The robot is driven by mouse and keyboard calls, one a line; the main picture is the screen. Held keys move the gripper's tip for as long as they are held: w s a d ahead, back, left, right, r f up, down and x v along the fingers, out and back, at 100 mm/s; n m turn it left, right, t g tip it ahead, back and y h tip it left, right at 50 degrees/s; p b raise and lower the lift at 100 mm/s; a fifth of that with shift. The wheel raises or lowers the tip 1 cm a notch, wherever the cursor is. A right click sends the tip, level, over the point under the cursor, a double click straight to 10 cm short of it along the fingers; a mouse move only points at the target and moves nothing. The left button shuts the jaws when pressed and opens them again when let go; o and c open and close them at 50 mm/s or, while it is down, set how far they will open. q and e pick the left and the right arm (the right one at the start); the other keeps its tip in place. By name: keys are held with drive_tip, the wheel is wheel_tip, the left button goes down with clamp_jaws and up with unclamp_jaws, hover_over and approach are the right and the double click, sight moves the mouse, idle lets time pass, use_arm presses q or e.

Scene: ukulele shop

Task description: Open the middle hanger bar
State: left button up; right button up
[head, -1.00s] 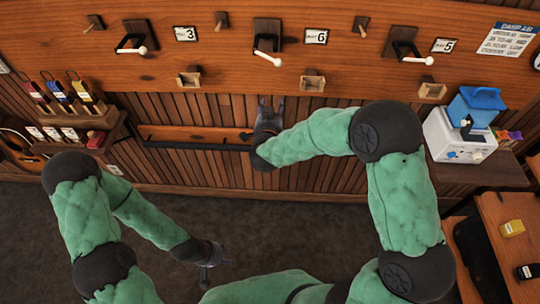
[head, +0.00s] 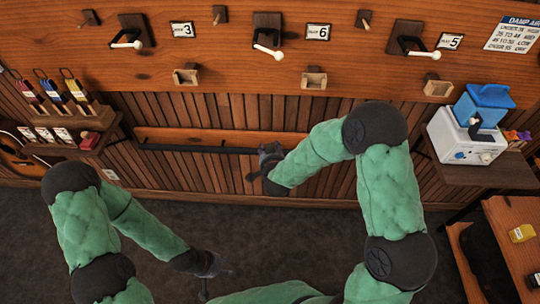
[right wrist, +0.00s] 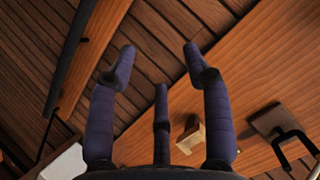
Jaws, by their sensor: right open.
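The middle hanger (head: 267,30) is on the orange wooden board, between cards 3 and 6. It has a dark wood block and a black fork. Its white-tipped bar (head: 268,50) lies slantwise across the front. My right gripper (head: 262,163) is below the board, in front of the slatted wall, well apart from the bar. It is open and empty, its fingers (right wrist: 158,75) spread in the right wrist view. One hanger (right wrist: 283,130) shows there at the right edge; I cannot tell which. My left gripper (head: 215,275) hangs low over the floor, its jaw state unclear.
Similar hangers stand at left (head: 133,32) and right (head: 408,40). Small wooden blocks, one at the middle (head: 314,80), jut from the board's lower edge. A dark rail (head: 195,149) runs along the wall. A white device (head: 465,140) stands on the right shelf.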

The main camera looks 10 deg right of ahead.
drive_tip(key=shift+s+f, duration=0.15)
drive_tip(key=shift+f, duration=0.4)
